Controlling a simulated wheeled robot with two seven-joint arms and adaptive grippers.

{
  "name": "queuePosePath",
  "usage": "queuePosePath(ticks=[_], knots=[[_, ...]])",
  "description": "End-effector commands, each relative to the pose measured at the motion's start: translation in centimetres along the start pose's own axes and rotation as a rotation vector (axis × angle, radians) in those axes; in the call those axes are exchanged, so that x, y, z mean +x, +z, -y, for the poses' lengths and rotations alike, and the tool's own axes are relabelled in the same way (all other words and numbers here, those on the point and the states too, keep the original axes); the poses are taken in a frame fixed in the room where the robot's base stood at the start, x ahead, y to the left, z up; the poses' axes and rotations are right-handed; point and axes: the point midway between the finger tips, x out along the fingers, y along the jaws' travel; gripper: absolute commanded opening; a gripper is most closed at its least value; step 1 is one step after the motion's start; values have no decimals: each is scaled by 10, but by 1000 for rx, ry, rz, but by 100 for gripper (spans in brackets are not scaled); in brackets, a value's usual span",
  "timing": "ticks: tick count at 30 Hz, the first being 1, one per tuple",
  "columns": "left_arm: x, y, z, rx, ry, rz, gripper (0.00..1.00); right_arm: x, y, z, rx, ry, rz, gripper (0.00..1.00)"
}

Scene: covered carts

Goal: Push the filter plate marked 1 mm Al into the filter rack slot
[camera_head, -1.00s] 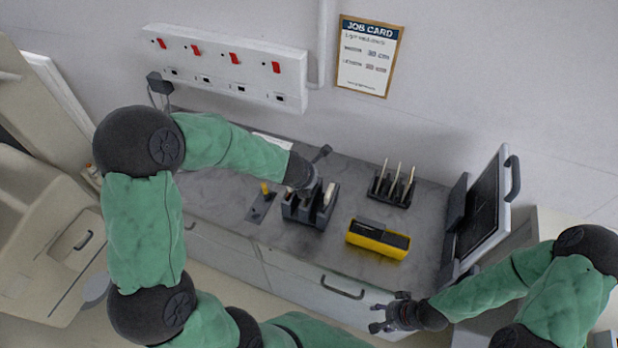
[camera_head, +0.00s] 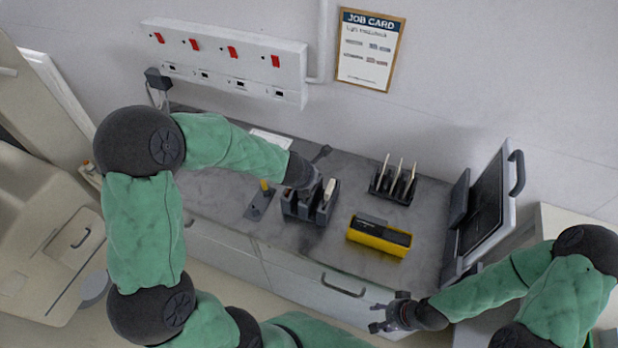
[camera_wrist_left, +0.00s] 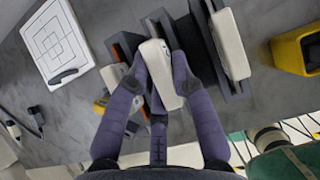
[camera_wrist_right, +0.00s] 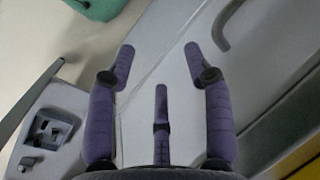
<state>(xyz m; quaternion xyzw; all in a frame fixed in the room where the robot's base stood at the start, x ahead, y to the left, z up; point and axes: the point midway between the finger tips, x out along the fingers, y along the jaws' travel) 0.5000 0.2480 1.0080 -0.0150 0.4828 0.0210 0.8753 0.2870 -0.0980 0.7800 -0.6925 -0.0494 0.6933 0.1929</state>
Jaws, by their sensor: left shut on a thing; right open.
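A dark filter rack (camera_head: 289,213) with upright slots stands on the grey worktop. My left gripper (camera_head: 306,190) is over the rack; in the left wrist view (camera_wrist_left: 160,72) its fingers are shut on a cream-white plate (camera_wrist_left: 158,58) between dark rack walls (camera_wrist_left: 124,44). I cannot read any marking on this plate, and how deep it sits is hidden. A second cream-white plate (camera_wrist_left: 231,45) stands in the slot to its right; it also shows in the head view (camera_head: 329,188). My right gripper (camera_head: 376,316) is open and empty in front of the drawers.
A yellow box with a dark top (camera_head: 380,240) lies right of the rack. A dark holder with thin pale uprights (camera_head: 388,195) stands behind it. A dark plate with a yellow knob (camera_head: 261,203) is close on the left. A raised panel (camera_head: 484,205) stands at the right end.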

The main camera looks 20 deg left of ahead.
Motion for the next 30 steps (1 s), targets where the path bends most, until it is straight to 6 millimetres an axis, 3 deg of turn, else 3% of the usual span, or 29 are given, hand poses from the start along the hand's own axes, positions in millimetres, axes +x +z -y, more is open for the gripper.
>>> queuePosePath(ticks=[20,21,23,30], knots=[[15,-12,0,1,0,-5,0,15,-1,-6,7,1,0,52],[15,-12,0,1,0,-6,32,14,-1,-6,7,1,0,52],[15,-12,0,0,0,-6,49,14,-1,-6,8,1,-1,52],[15,-10,0,0,0,-2,52,15,-1,-6,8,1,-1,52]])
